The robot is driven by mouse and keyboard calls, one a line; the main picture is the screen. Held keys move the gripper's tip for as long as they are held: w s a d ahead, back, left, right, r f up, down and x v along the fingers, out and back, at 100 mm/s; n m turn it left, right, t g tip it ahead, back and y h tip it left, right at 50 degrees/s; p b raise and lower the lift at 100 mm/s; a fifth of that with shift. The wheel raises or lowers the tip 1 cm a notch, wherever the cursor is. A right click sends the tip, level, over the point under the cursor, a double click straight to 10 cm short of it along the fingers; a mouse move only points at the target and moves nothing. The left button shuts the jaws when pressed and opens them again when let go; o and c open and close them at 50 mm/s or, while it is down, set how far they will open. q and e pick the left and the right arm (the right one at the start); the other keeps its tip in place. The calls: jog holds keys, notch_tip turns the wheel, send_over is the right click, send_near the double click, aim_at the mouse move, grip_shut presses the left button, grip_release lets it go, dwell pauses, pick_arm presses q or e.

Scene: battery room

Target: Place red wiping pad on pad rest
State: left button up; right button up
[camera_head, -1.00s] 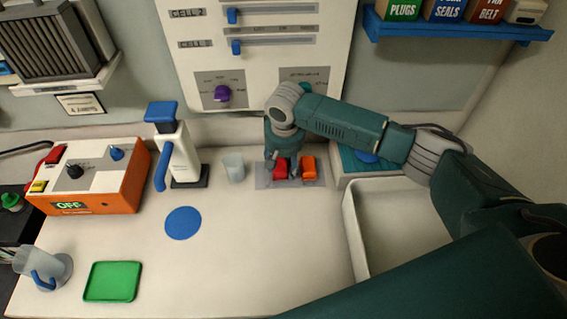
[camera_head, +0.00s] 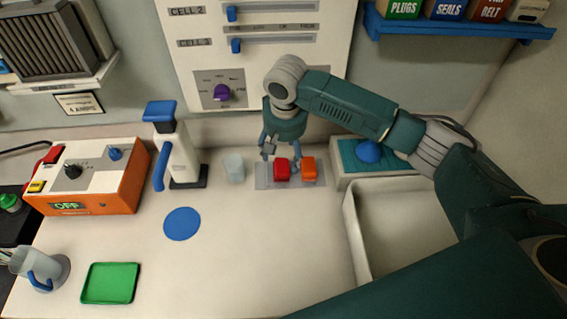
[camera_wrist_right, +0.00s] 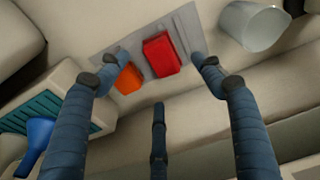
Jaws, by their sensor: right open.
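The red wiping pad (camera_head: 282,170) sits on a flat grey plate (camera_head: 262,182), which looks like the pad rest, to the left of an orange pad (camera_head: 309,169). The red pad (camera_wrist_right: 160,55) also shows in the right wrist view, beside the orange one and apart from it. My right gripper (camera_head: 282,152) is open and empty, just above and behind the red pad. In the wrist view its spread fingers (camera_wrist_right: 158,80) are clear of both pads. My left gripper is not in view.
A clear cup (camera_head: 234,168) stands close to the left of the plate. A teal-topped tray with a blue knob-like item (camera_head: 368,152) and a pale basin (camera_head: 352,225) are to the right. A white and blue dispenser (camera_head: 180,160) stands left. The front counter is mostly clear.

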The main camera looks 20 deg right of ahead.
aim_at(284, 172)
jog(key=r, duration=0.5)
jog(key=shift+s+a+r+b, duration=0.1)
jog(key=shift+s+r+b, duration=0.2)
jog(key=shift+s, duration=0.1)
